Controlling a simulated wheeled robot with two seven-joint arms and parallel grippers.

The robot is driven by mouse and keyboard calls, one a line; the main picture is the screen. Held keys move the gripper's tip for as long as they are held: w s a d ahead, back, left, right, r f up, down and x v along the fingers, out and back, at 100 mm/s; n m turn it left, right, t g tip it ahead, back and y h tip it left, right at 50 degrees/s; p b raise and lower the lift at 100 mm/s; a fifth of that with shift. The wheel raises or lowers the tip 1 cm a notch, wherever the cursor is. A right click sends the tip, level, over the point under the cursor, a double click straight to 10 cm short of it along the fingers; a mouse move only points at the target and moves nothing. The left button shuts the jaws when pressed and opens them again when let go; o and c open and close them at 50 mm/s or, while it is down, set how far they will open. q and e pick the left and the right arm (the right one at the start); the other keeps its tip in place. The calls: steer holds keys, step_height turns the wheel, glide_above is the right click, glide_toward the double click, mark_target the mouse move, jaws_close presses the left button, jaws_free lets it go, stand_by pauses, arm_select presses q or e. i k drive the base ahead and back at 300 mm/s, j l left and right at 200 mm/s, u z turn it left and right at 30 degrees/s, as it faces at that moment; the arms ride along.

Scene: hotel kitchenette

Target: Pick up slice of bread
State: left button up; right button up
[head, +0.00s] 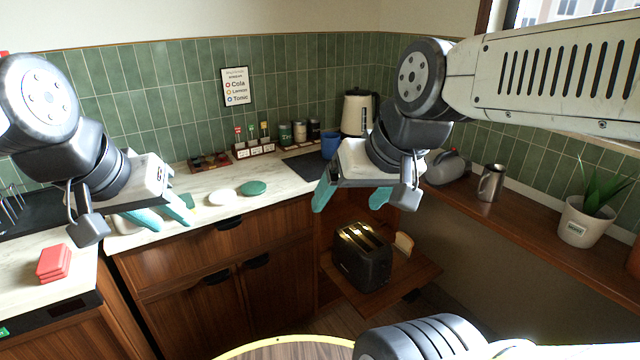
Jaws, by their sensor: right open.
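The slice of bread (404,242) stands upright on a low wooden shelf, just right of the black toaster (362,257). It is pale with a brown crust. My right gripper (350,200) is open and empty, with its teal fingers pointing down. In the picture it is above and to the left of the bread and above the toaster, clear of both. My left gripper (172,221) is over the left counter, far from the bread. Its two teal fingertips look apart with nothing between them.
The toaster closely flanks the bread. A wooden ledge at right carries a steel jug (490,183) and a potted plant (582,222). A kettle (357,112), blue cup (330,144), green disc (253,188) and red blocks (54,262) are on the counter. A round table (290,348) is at bottom.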

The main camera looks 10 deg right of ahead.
mark_target(403, 241)
steer(key=z, duration=1.25)
